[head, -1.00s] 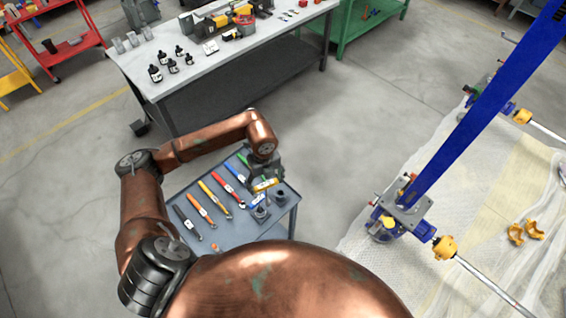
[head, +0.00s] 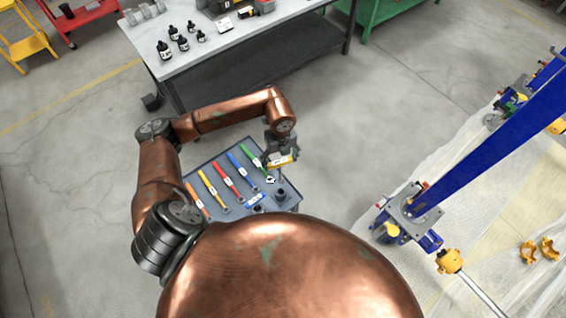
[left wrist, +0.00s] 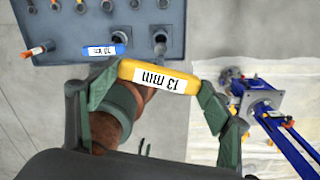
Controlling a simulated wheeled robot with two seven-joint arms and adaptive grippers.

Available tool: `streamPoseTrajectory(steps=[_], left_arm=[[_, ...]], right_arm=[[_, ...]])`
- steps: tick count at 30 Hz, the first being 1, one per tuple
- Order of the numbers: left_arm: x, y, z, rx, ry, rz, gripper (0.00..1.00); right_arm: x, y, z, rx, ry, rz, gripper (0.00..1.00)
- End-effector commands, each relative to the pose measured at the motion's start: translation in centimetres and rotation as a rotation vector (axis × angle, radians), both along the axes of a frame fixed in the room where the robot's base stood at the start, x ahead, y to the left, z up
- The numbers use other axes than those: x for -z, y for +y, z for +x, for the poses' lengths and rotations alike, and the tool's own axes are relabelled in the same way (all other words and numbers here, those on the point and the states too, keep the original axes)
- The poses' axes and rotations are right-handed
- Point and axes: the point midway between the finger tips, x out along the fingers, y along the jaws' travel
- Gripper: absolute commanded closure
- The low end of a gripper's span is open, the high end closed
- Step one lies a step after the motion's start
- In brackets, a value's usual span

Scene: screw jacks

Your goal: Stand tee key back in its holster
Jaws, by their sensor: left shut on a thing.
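My left gripper (head: 281,160) is shut on the yellow handle of a tee key (left wrist: 160,77) labelled 13 mm. The handle lies across between the fingers, and the key's shaft is hidden. In the head view, the gripper is at the right end of the grey cart top. An empty-looking dark holster (head: 281,196) stands on the cart's right side, apart from the key; it also shows in the left wrist view (left wrist: 159,46), just beyond the handle. A blue-handled key (head: 256,198) shows beside a second holster. My right gripper is out of view.
Several coloured tools (head: 224,177) lie in a row on the cart (head: 203,166). A workbench (head: 185,67) with dark bottles stands behind. A blue screw jack (head: 405,212) stands on sheeting at right. Floor between cart and jack is clear.

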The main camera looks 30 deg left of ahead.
Motion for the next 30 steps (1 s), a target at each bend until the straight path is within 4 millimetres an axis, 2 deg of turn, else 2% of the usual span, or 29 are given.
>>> streamPoseTrajectory(steps=[3, 11, 19, 30], left_arm=[[1.8, -0.1, 0.1, 0.002, 0.001, -0.001, 0.78], [4.8, -0.1, 0.1, 0.002, -0.001, -0.001, 0.78], [6.6, 0.0, 0.0, -0.001, -0.002, 0.000, 0.78], [11.2, 0.0, 0.0, -0.001, -0.001, 0.000, 0.78]], right_arm=[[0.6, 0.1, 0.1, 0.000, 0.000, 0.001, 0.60], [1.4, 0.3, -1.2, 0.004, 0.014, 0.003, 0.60], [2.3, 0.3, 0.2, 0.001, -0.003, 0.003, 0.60], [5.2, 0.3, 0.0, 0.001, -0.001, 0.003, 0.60]])
